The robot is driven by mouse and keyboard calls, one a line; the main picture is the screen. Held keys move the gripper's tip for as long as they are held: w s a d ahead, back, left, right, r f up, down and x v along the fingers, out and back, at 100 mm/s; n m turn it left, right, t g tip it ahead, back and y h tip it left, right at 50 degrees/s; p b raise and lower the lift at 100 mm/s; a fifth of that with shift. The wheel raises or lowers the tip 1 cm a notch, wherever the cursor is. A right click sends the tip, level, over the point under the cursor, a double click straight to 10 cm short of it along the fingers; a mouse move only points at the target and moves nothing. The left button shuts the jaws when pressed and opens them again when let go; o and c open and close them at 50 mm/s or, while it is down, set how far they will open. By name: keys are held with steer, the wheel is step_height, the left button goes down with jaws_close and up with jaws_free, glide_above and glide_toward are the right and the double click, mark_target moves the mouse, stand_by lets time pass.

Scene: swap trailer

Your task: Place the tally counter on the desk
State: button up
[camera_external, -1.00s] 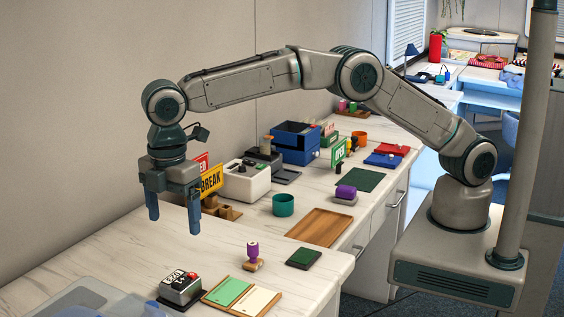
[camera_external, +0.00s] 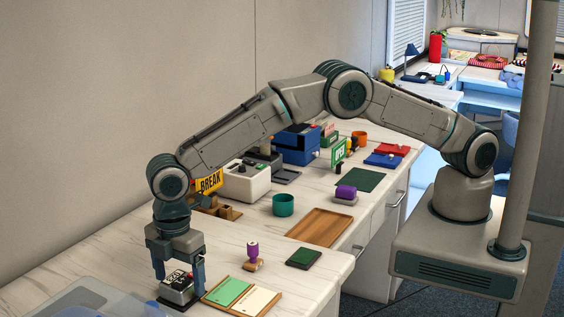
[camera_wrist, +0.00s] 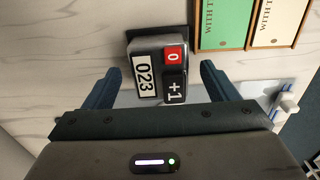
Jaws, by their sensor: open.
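The tally counter (camera_external: 178,288) is a grey box with a number plate, a red button and a black button. It sits on a dark pad at the front left of the white marble-look desk (camera_external: 215,258). In the wrist view the tally counter (camera_wrist: 158,72) reads 023, with red 0 and black +1 buttons. My gripper (camera_external: 180,278) is open and points down over it. In the wrist view my gripper's fingertips (camera_wrist: 158,78) stand on either side of the counter, with gaps showing. The counter's lower side is hidden.
A green and cream card tray (camera_external: 243,296) lies just right of the counter. A purple-handled stamp (camera_external: 253,256) and a dark green pad (camera_external: 303,258) stand behind it. A clear bin (camera_external: 85,300) is at the front left. A wooden tray (camera_external: 320,227) lies farther back.

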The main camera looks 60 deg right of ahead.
steer(key=shift+f, duration=0.4)
steer(key=shift+c, duration=0.3)
steer(key=c, duration=1.4)
steer(key=shift+r+b, duration=0.3)
steer(key=shift+r, duration=0.3)
steer(key=shift+c, duration=0.2)
step_height(320, 180, up, 3)
steer(key=shift+f+b, duration=0.15)
steer(key=shift+b, duration=0.3)
steer(key=w+d+r+b, duration=0.2)
steer(key=d+r, duration=0.5)
steer(key=d, duration=0.4)
steer(key=shift+w+r+b, duration=0.15)
steer(key=shift+w+b, duration=0.25)
steer(key=shift+w, duration=0.2)
steer(key=w+d+f+m, duration=0.3)
steer(key=d+m, duration=0.2)
steer(key=d, duration=0.6)
steer(key=w+d+f+m, duration=0.3)
steer(key=d+m, duration=0.1)
steer(key=d, duration=0.8)
steer(key=s+d+f+m, duration=0.2)
steer(key=d+m, duration=0.2)
steer(key=d, duration=0.5)
steer(key=s+d+f+m, duration=0.2)
steer(key=d+m, duration=0.3)
steer(key=d, duration=0.4)
steer(key=shift+s+f, duration=0.15)
steer(key=shift+f, duration=0.35)
